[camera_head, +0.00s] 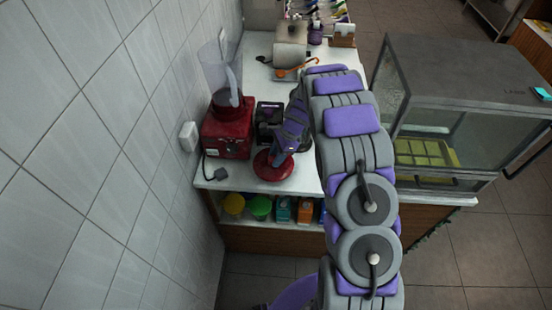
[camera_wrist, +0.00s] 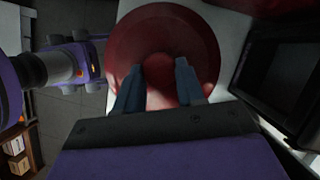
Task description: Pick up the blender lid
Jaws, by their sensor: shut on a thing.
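The blender lid (camera_head: 272,167) is a round red disc near the front edge of the white counter in the head view. In the wrist view the lid (camera_wrist: 163,30) fills the upper middle, with a raised red knob (camera_wrist: 160,94) at its centre. My gripper (camera_wrist: 159,82) has its two dark blue fingers on either side of the knob, shut on it. In the head view my gripper (camera_head: 279,158) comes down onto the lid from above, hiding part of it. I cannot tell whether the lid is touching the counter. The red blender (camera_head: 227,132) with a clear jug stands just left of it.
A black device (camera_head: 269,120) stands close behind the lid. A metal appliance (camera_head: 290,52) sits farther back on the counter (camera_head: 240,178). A glass display case (camera_head: 440,90) stands to the right. The tiled wall (camera_head: 110,120) borders the left.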

